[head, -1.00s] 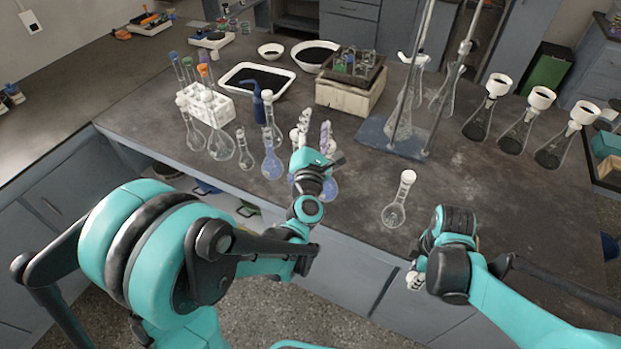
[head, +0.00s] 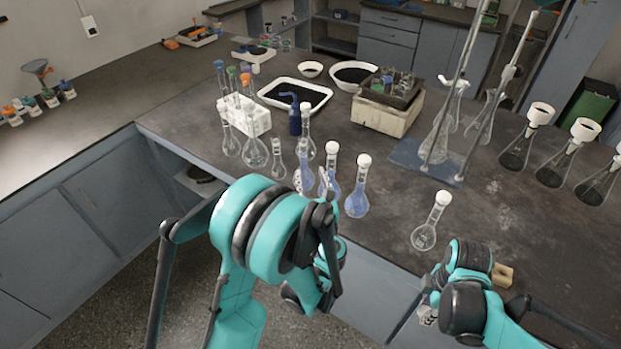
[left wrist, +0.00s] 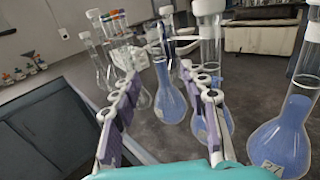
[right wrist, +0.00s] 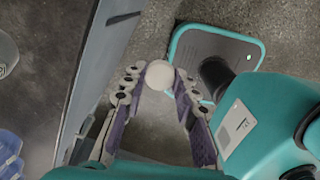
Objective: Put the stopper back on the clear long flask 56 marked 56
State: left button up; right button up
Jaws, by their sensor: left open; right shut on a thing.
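A clear long-necked flask (head: 424,236) with a white top stands alone at the front right of the table; I cannot read a 56 on it. Other clear flasks (head: 255,152) stand at the left, also without readable numbers. My right gripper (right wrist: 156,76) is shut on a round white stopper (right wrist: 159,75), low beyond the table's front edge; in the head view this gripper (head: 428,312) is largely covered by its arm. My left gripper (left wrist: 160,78) is open among the blue-filled flasks; one blue flask (left wrist: 170,103) shows between its fingers, with no clear contact.
Blue-filled flasks (head: 356,203) crowd around my left gripper. Behind are a white rack (head: 246,118), a dark blue bottle (head: 295,120) and a black-filled tray (head: 322,92). A stand base (head: 410,160) and funnel-topped flasks (head: 518,150) are right. The middle right tabletop is clear.

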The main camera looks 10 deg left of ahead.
aim_at(303, 156)
pick_arm(q)
jog(key=p+x, duration=0.1)
jog(key=x, duration=0.4)
jog(key=shift+w+a+f, duration=0.1)
jog(key=shift+w+a, duration=0.05)
jog(key=shift+w, duration=0.15)
pick_arm(e)
jog(key=shift+r, duration=0.7)
pick_arm(q)
jog(key=shift+w+a, duration=0.1)
jog(key=shift+w, duration=0.25)
jog(key=x, duration=0.1)
jog(key=b+x, duration=0.1)
jog(key=x, duration=0.2)
jog(key=shift+a+f+b, duration=0.3)
jog(key=shift+b, duration=0.1)
pick_arm(e)
jog(key=shift+f, duration=0.9)
pick_arm(q)
jog(key=shift+w+a+r, duration=0.1)
jog(key=shift+w+a, duration=0.05)
jog(key=shift+w, duration=0.35)
pick_arm(e)
jog(key=shift+f, duration=0.1)
pick_arm(q)
grip_shut()
